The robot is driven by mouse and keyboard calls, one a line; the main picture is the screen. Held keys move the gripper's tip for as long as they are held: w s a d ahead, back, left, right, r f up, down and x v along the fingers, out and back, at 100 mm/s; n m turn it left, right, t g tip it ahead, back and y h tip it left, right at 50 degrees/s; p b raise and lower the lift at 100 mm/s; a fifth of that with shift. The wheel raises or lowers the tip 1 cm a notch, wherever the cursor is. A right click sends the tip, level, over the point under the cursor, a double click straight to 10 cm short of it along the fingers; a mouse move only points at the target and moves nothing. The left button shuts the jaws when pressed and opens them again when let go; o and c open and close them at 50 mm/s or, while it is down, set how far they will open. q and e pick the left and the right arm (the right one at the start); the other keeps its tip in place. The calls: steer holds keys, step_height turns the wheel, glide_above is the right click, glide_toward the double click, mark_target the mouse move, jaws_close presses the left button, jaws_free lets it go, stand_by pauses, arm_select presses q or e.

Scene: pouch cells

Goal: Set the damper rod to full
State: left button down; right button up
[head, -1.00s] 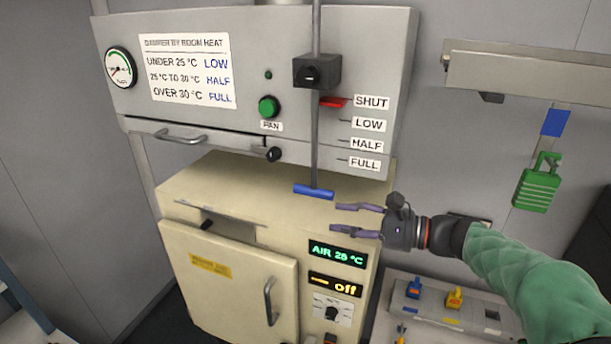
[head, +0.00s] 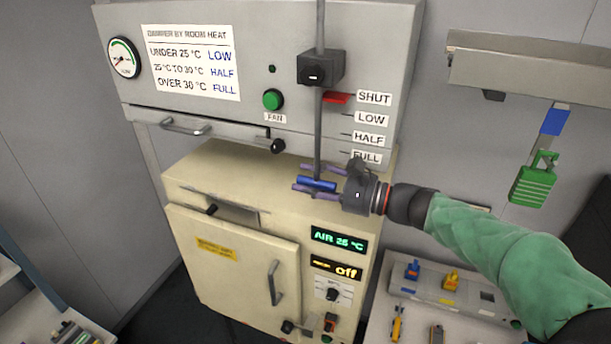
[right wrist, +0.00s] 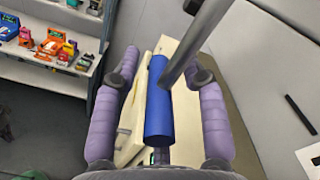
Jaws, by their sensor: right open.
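The damper rod (head: 319,125) hangs upright through a black clamp block (head: 320,67) on the grey hood. Its blue cross handle (head: 318,184) is at the lower end, just above the cream oven. A red pointer (head: 337,97) on the rod stands at the SHUT mark (head: 374,98). LOW, HALF and FULL (head: 367,157) are marked below. My right gripper (head: 306,179) is open, with its fingers on either side of the blue handle. The right wrist view shows the blue handle (right wrist: 159,105) between the two purple fingers, with gaps at both sides. My left gripper is out of view.
The cream oven (head: 235,255) stands below the hood, its displays reading AIR 25 °C and off. A sign (head: 190,62) lists damper settings by heat. A green padlock tag (head: 535,178) hangs at right. A shelf with small coloured items (head: 440,285) is at lower right.

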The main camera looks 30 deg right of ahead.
steer(key=shift+w+a, duration=0.35)
steer(key=shift+w, duration=0.05)
jaws_close()
steer(key=shift+f, duration=0.1)
step_height(320, 180, down, 12)
steer(key=b, duration=1.3)
steer(key=shift+f, duration=0.25)
steer(key=shift+w+a, duration=0.1)
